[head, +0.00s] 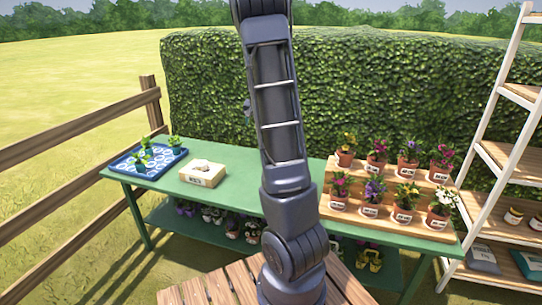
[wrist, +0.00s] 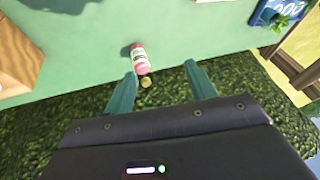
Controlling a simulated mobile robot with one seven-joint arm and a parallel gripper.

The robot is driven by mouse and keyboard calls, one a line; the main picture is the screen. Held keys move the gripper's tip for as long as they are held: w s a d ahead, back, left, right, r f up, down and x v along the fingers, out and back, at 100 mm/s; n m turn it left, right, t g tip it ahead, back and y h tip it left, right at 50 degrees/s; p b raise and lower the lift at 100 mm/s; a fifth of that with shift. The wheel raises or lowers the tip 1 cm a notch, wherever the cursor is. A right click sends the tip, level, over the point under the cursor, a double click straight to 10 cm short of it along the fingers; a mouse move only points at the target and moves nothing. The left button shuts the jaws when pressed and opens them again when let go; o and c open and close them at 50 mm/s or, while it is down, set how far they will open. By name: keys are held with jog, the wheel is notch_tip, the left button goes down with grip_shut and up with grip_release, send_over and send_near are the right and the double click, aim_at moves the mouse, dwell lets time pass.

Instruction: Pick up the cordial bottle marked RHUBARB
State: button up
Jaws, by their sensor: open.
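A pink bottle (wrist: 139,58) with a white label and a gold cap (wrist: 146,82) shows in the wrist view, on the green table. Its label is too small to read, so I cannot tell whether it says RHUBARB. My gripper (wrist: 160,70) is open, and nothing is between its fingers that I can see it holding. In the picture the bottle's cap lies between the two fingers, closer to the left one. I cannot tell how far the fingers are above it. In the head view the bottle does not show, and my arm covers the middle of the table.
The green table (head: 235,165) has a tiered wooden stand (head: 425,226) of potted flowers on the right. A pale box (head: 203,174) and a blue tray (head: 126,167) of seedlings are on the left. A hedge (head: 205,85) rises behind; a white shelf (head: 490,155) stands right.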

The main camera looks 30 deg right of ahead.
jog(key=w+d+f+h, duration=0.1)
jog(key=w+d+f, duration=0.3)
jog(key=f, duration=0.1)
jog(key=w+d+f+m+h, duration=0.1)
jog(key=w+d+f, duration=0.4)
jog(key=f, duration=0.1)
jog(key=w+d+f+h, duration=0.2)
jog(key=w+d+f, duration=0.3)
jog(key=shift+f+m, duration=0.25)
jog(key=shift+m, duration=0.15)
jog(key=shift+w+d+f, duration=0.15)
jog(key=shift+d+f, duration=0.25)
jog(key=shift+d, duration=0.05)
jog(key=x, duration=0.4)
jog(key=shift+d, duration=0.15)
jog(key=shift+c, duration=0.5)
jog(key=c, duration=1.1)
grip_shut()
jog(key=shift+f, duration=0.1)
